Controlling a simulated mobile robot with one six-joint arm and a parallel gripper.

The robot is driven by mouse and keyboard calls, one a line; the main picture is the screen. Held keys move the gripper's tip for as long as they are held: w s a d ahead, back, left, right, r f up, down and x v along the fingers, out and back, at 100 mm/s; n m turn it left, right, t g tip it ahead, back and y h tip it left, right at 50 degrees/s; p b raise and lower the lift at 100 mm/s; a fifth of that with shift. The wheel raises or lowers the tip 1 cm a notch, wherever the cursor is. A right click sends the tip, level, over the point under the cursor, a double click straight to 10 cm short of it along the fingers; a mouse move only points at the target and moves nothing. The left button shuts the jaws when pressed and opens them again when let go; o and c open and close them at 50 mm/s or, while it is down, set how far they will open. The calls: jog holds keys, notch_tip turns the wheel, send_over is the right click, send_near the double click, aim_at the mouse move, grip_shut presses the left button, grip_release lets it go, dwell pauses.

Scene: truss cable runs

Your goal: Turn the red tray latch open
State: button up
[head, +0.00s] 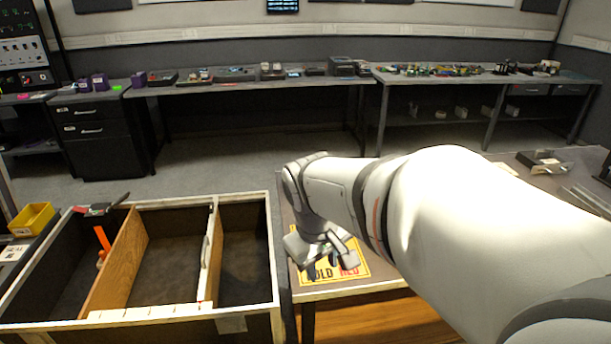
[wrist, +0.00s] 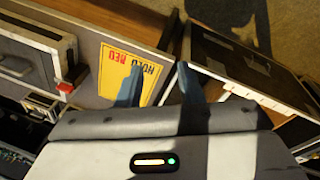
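A small red piece (wrist: 65,87), which looks like the red latch, sits at the edge of a grey metal tray (wrist: 18,67) at the left of the wrist view. Its exact turn is too small to tell. In the head view I cannot make out the latch; my arm covers much of that side. My gripper (head: 328,260) is above the table's left end, over a yellow sign (wrist: 133,62) with "HOLD RED" lettering. The blue-grey fingers (wrist: 160,70) are apart with nothing between them. The gripper is clear of the red piece, which lies to its left in the wrist view.
A large divided wooden crate (head: 150,316) stands left of the table, with an orange-handled item (head: 102,238) inside. A yellow bin (head: 32,219) is at far left. Metal parts (head: 545,162) lie on the table's far right. Back benches (head: 270,84) hold small items; open floor lies between.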

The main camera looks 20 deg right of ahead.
jog(key=w+d+f+n+g+h+b, duration=0.2)
jog(key=w+d+f+n+h, duration=0.45)
jog(key=w+d, duration=0.6)
jog(key=w+d+f+n+g+h+b, duration=0.2)
jog(key=w+d+f+n+h, duration=0.4)
jog(key=w+d, duration=0.65)
jog(key=shift+n+y, duration=0.25)
jog(key=shift+y, duration=0.3)
jog(key=shift+w+x, duration=0.1)
jog(key=shift+x, duration=1.65)
jog(key=shift+w+x, duration=0.15)
jog(key=shift+x, duration=1.6)
jog(key=shift+f, duration=0.2)
